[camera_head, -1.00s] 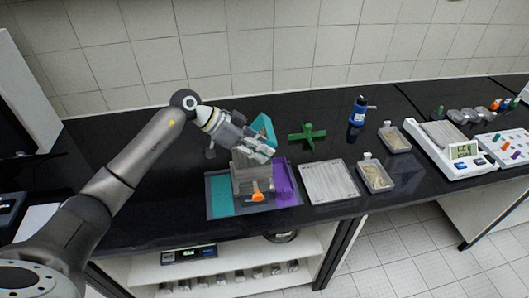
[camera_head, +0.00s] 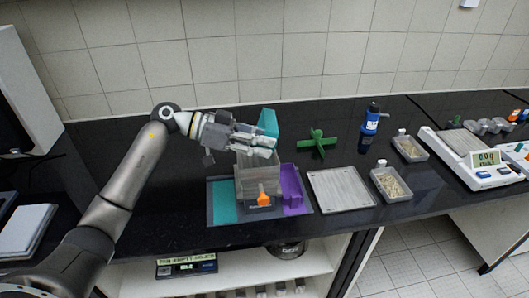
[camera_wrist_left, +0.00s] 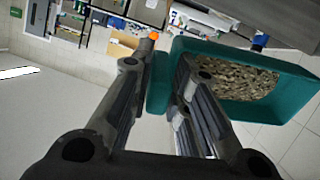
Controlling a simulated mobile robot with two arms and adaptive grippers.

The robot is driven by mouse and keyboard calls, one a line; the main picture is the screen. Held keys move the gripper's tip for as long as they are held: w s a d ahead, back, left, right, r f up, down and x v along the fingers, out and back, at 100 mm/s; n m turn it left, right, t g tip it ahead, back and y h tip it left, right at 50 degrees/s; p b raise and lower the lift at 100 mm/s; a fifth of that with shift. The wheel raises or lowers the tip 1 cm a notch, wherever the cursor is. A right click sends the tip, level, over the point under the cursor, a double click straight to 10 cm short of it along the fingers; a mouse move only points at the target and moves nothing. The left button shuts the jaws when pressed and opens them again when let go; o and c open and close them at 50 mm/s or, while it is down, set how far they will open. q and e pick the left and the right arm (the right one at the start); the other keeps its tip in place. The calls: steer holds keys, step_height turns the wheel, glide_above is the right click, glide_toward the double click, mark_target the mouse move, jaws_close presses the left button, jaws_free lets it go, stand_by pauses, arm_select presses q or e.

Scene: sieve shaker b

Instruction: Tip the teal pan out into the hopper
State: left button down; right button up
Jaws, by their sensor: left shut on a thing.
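The teal pan (camera_head: 268,122) is held up over the back of the grey hopper (camera_head: 247,182); the wrist view shows the pan (camera_wrist_left: 290,113) with a layer of coarse grains (camera_wrist_left: 235,78) inside. My left gripper (camera_head: 272,147) is shut on the pan's edge tab, which sits between its two fingers in the wrist view (camera_wrist_left: 162,70). The pan looks tilted, but its exact angle is hard to tell. The grey hopper is box-shaped with an orange part (camera_head: 264,199) at its front. My gripper hides part of the pan and the hopper's top. My right gripper is not in view.
The hopper stands between a teal area (camera_head: 224,203) and a purple tray (camera_head: 292,190). A green cross-shaped piece (camera_head: 317,145), a blue bottle (camera_head: 371,120), a flat grey tray (camera_head: 340,190), grain-filled trays (camera_head: 391,184) and a balance (camera_head: 484,160) stand to the right.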

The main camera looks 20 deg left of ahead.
arm_select(q)
steer(key=h, duration=0.1)
steer(key=a+t+h+b, duration=0.1)
steer(key=h+b, duration=0.1)
steer(key=shift+s+a+f+h, duration=0.25)
steer(key=shift+s+a+h, duration=0.05)
steer(key=shift+s+a, duration=0.05)
steer(key=shift+s+a+r+t+h+b, duration=0.15)
steer(key=shift+a+t+h+b, duration=0.2)
steer(key=shift+t+h+b, duration=0.45)
steer(key=shift+a+r+h+b, duration=0.2)
steer(key=shift+h+b, duration=0.2)
steer(key=shift+h, duration=0.2)
steer(key=shift+s, duration=0.1)
